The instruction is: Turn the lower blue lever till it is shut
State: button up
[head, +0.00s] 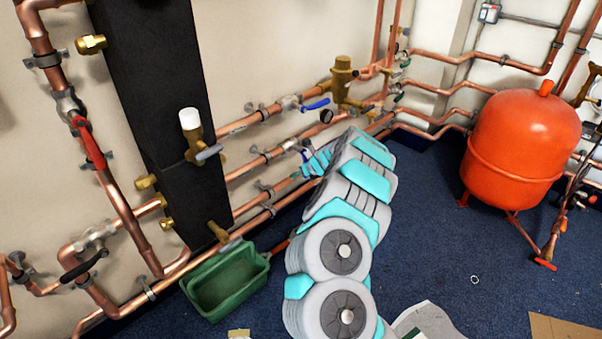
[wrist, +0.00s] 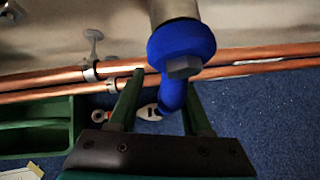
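The lower blue lever (wrist: 172,92) shows in the wrist view, with its round blue hub and a grey nut at the top. Its handle hangs down from the hub into the space between my gripper's fingers. My gripper (wrist: 160,88) is open, with one dark green finger on each side of the handle. The right finger is close to the handle; a wider gap shows on the left. I cannot tell whether either finger touches it. In the head view my arm mostly hides this lever. The upper blue lever (head: 315,104) lies along its copper pipe.
Copper pipes (wrist: 245,65) run behind the lever near the wall. A green tray (head: 197,298) stands on the blue carpet below. A black column (head: 160,100) is at left, a red tank (head: 522,140) at right. Open carpet (head: 440,230) lies right of my arm.

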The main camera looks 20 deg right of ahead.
jog(key=shift+d+r, duration=0.15)
jog(key=p+v, duration=0.1)
jog(key=v, duration=0.6)
jog(key=shift+s+r+p, duration=0.25)
jog(key=shift+s+p, duration=0.05)
jog(key=shift+p, duration=0.1)
dwell(0.4)
